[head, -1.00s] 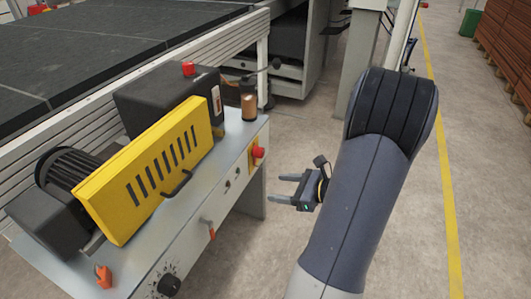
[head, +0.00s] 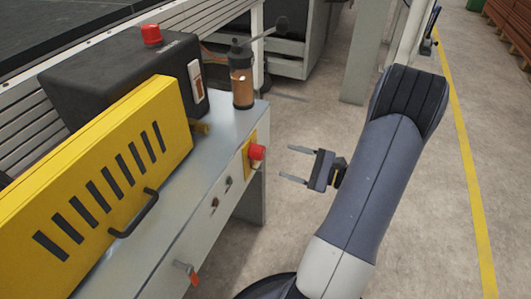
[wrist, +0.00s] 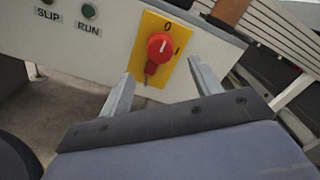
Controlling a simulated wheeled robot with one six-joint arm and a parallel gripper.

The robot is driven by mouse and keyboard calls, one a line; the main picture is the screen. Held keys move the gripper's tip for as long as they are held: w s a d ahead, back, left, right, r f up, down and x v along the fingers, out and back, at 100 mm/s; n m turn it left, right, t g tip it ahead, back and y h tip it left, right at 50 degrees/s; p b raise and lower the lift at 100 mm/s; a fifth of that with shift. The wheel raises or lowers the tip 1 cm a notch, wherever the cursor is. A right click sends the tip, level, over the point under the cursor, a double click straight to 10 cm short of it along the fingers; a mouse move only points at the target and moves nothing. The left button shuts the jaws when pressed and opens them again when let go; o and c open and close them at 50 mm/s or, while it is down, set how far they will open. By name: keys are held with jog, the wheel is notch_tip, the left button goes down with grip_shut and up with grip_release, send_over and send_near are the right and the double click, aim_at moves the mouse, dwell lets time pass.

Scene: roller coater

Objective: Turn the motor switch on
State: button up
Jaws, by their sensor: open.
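The motor switch (head: 257,152) is a red rotary knob on a yellow plate on the machine's front panel. In the wrist view the switch (wrist: 160,47) has "0" above it and "I" to its right. Its white mark points up, roughly at "0", and a red part extends below the knob. My gripper (head: 286,162) is open and empty, a short way right of the switch in the head view, fingers pointing at it. In the wrist view my gripper (wrist: 161,69) has one fingertip on each side of the knob's lower area, apparently short of contact.
The SLIP (wrist: 47,3) and RUN (wrist: 89,11) lamps sit left of the switch. A yellow guard (head: 95,165) with a black handle, an amber bottle (head: 242,85) and an orange-tipped lever (head: 188,272) are on the machine. Floor right of the panel is clear.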

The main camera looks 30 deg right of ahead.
aim_at(263, 154)
jog(key=b+x, duration=0.1)
jog(key=x, duration=0.7)
jog(key=shift+w+a, duration=0.25)
jog(key=c, duration=1)
